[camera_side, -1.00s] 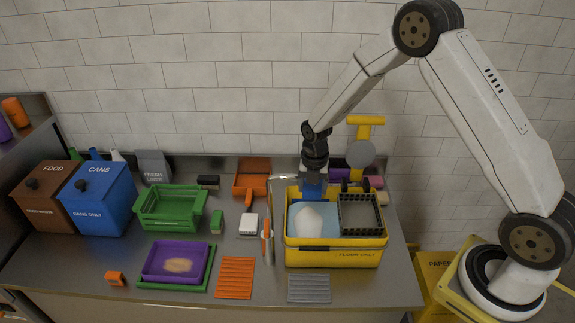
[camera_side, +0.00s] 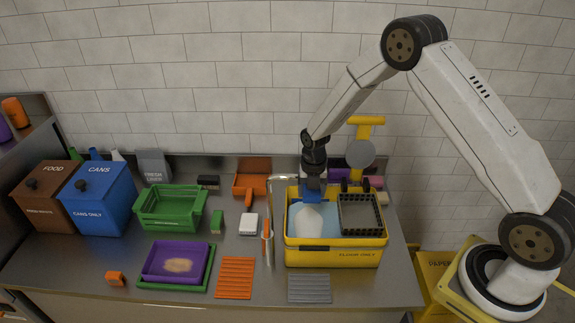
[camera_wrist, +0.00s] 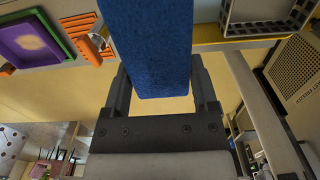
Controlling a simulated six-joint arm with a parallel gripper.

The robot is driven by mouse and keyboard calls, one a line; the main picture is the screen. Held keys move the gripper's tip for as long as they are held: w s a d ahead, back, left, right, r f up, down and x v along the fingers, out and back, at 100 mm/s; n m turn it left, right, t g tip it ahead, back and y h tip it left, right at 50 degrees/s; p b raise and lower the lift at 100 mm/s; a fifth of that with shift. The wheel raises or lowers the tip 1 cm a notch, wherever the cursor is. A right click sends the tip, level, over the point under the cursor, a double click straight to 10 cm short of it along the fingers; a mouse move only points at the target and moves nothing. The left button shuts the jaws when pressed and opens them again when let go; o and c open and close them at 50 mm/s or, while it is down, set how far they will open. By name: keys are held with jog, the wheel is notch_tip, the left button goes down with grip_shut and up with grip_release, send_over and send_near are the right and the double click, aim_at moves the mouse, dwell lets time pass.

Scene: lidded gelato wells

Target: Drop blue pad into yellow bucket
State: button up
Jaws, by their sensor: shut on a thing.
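The blue pad (camera_side: 312,195) is held upright by my gripper (camera_side: 313,180), low over the left part of the yellow bucket. In the wrist view the blue pad (camera_wrist: 152,50) sits between the two dark fingers of my gripper (camera_wrist: 160,82), which are shut on it. The yellow bucket (camera_side: 333,258) carries the words FLOOR ONLY. It holds light blue water with a white patch on the left and a dark grey basket (camera_side: 361,230) on the right. I cannot tell whether the pad's lower end touches the water.
An upright metal pipe (camera_side: 270,240) with an orange part stands just left of the bucket. A yellow stand with a grey disc (camera_side: 360,153) rises behind it. A grey ribbed mat (camera_side: 309,289) lies in front. A green crate (camera_side: 170,208) and purple tray (camera_side: 178,262) are farther left.

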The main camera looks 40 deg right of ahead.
notch_tip(320, 180, down, 19)
jog(key=shift+r, duration=0.15)
dwell(0.5)
jog(key=shift+f, duration=1.85)
jog(key=shift+f, duration=0.6)
jog(key=o, duration=1.2)
jog(key=shift+o, duration=0.2)
jog(key=shift+r, duration=0.2)
